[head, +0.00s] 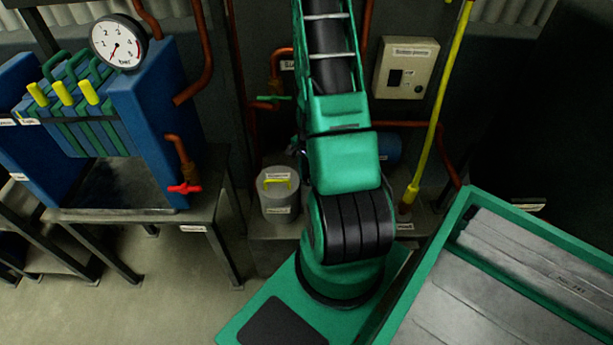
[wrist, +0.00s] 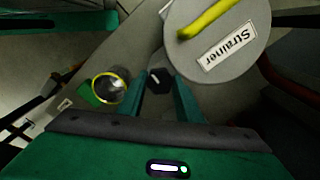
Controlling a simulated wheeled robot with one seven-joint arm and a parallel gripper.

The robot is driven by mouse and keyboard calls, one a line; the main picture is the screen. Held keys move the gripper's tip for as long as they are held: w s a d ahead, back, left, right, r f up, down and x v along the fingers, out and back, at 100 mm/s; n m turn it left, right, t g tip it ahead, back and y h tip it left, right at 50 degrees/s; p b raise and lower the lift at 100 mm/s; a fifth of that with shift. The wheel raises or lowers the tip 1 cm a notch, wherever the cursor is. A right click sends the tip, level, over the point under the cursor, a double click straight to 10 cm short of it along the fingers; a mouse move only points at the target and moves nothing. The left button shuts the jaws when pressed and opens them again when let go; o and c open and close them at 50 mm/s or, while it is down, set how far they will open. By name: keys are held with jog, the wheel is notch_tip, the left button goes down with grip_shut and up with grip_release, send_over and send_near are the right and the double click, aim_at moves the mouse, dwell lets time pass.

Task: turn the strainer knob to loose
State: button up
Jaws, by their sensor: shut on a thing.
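The strainer (wrist: 222,40) is a grey round canister with a yellow handle and a label reading "Strainer", at the upper right of the wrist view. It also shows in the head view (head: 279,207), left of my arm. A small black knob (wrist: 158,76) sits beside the strainer in the wrist view. My gripper (wrist: 161,84) has its two green fingers on either side of the knob and is shut on it. The knob's pointer and any marks around it are too small to read. In the head view my own arm hides the gripper and knob.
A round glass with a yellow rim (wrist: 110,87) is close left of the fingers. In the head view, a blue press with a pressure gauge (head: 119,42) stands left, a yellow pole (head: 437,110) right, and a green-rimmed tray (head: 465,210) front right.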

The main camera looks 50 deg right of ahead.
jog(key=shift+w+d+n, duration=0.3)
jog(key=shift+n, duration=0.1)
jog(key=o, duration=0.9)
jog(key=shift+o, duration=0.7)
jog(key=shift+s+a, duration=0.1)
jog(key=shift+a, duration=0.1)
jog(key=shift+a, duration=0.15)
jog(key=shift+a+r, duration=0.1)
jog(key=shift+r, duration=0.5)
jog(key=r, duration=0.5)
jog(key=shift+d+r, duration=0.15)
jog(key=shift+d, duration=0.05)
jog(key=shift+d+r, duration=0.15)
jog(key=shift+r, duration=0.65)
